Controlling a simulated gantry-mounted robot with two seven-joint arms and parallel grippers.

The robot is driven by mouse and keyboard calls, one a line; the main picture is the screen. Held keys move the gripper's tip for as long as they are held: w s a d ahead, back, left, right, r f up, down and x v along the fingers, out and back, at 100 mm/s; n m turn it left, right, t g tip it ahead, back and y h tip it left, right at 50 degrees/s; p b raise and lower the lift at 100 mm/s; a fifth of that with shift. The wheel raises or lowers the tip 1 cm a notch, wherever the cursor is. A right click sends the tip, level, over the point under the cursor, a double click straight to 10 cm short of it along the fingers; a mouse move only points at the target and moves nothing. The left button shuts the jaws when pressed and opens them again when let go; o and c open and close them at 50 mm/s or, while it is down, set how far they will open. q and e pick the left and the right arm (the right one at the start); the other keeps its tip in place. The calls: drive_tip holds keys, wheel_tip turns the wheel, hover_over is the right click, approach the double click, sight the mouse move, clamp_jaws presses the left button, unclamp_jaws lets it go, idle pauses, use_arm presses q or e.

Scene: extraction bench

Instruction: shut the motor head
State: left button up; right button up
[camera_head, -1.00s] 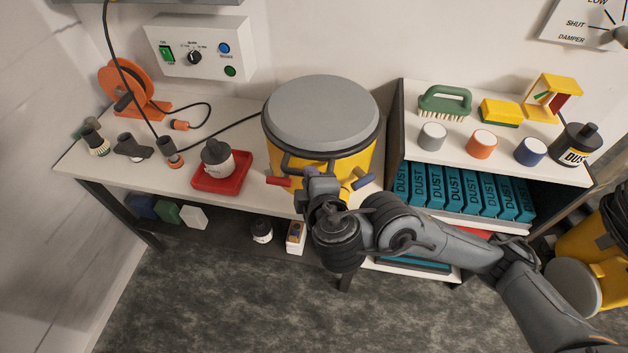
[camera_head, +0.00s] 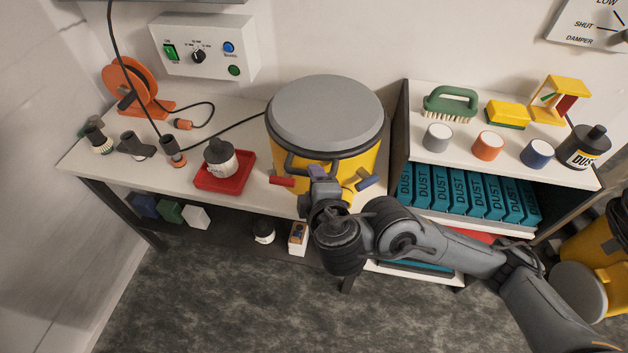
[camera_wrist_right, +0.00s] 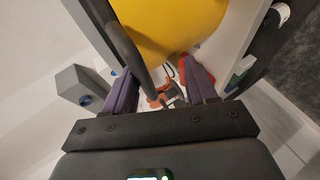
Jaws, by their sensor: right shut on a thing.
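The motor head (camera_head: 325,110) is a round grey lid on top of a yellow drum (camera_head: 350,168). It looks level and seated on the rim, though a small gap cannot be ruled out. A dark bar handle (camera_head: 291,163) sticks out at its front. My right gripper (camera_head: 318,173) is at the front of the drum, shut on this handle. In the right wrist view, the dark handle (camera_wrist_right: 135,45) runs by the purple fingers of my right gripper (camera_wrist_right: 162,88), with the yellow drum beyond. My left gripper is out of view.
A red tray (camera_head: 236,184) with a dark-capped jar stands left of the drum. A shelf unit (camera_head: 398,125) with cups, a brush and dust boxes stands close on the right. A control box (camera_head: 205,45) hangs on the wall behind. A cable runs behind the drum.

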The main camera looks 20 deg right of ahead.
drive_tip(key=shift+s+f, duration=0.15)
drive_tip(key=shift+f, duration=0.05)
drive_tip(key=p+v, duration=0.4)
drive_tip(key=v, duration=0.6)
drive_tip(key=shift+s+r, duration=0.25)
drive_tip(key=shift+r, duration=0.15)
drive_tip(key=shift+a, duration=0.1)
